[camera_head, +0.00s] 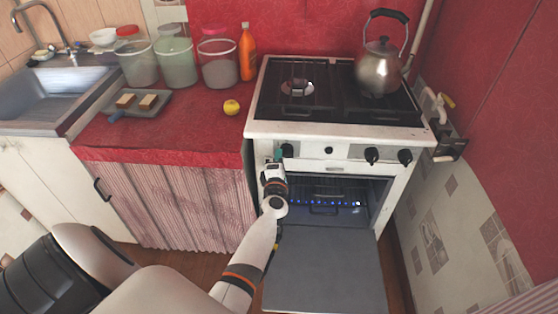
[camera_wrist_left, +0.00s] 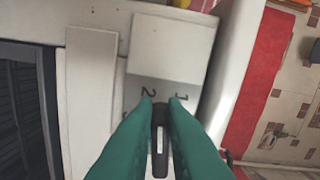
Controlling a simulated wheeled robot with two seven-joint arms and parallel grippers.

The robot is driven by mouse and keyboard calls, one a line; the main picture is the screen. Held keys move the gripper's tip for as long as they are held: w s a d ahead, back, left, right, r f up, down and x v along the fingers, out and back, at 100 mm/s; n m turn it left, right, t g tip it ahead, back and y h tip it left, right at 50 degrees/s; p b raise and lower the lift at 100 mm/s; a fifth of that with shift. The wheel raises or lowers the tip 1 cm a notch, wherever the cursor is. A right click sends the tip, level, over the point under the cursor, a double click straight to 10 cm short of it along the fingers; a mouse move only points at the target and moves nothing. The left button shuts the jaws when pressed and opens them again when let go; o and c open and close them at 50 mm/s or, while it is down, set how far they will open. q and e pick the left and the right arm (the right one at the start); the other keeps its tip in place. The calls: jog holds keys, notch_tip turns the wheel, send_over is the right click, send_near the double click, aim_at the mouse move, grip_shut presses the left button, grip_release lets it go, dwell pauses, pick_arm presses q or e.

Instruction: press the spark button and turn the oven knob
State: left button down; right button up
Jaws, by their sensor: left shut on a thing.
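The white stove (camera_head: 345,131) has a front panel with dark knobs. The leftmost knob (camera_head: 288,151) is the one my left gripper (camera_head: 279,156) reaches. In the left wrist view the teal fingers are closed on both sides of this black knob (camera_wrist_left: 160,140), with the printed marks 1 and 2 beside it. A small round black button (camera_head: 328,150), seemingly the spark button, sits on the panel right of that knob, apart from the gripper. The oven (camera_head: 345,190) is open, with a row of blue flames inside. My right gripper is not in view.
The oven door (camera_head: 325,272) hangs open under my left arm. A kettle (camera_head: 379,70) stands on the hob. The red counter (camera_head: 190,125) at left holds jars, an orange bottle (camera_head: 247,55), a yellow fruit (camera_head: 231,107) and a tray (camera_head: 150,103).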

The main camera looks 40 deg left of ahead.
pick_arm(q)
jog(key=shift+d+f+n+b, duration=0.1)
jog(key=shift+f+n+b, duration=0.25)
jog(key=shift+n, duration=0.6)
jog(key=shift+d+f+n+b, duration=0.1)
jog(key=shift+n+b, duration=0.3)
jog(key=shift+n, duration=0.55)
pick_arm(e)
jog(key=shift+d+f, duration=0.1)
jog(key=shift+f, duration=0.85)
pick_arm(q)
jog(key=c, duration=1.5)
grip_release()
jog(key=shift+a, duration=0.1)
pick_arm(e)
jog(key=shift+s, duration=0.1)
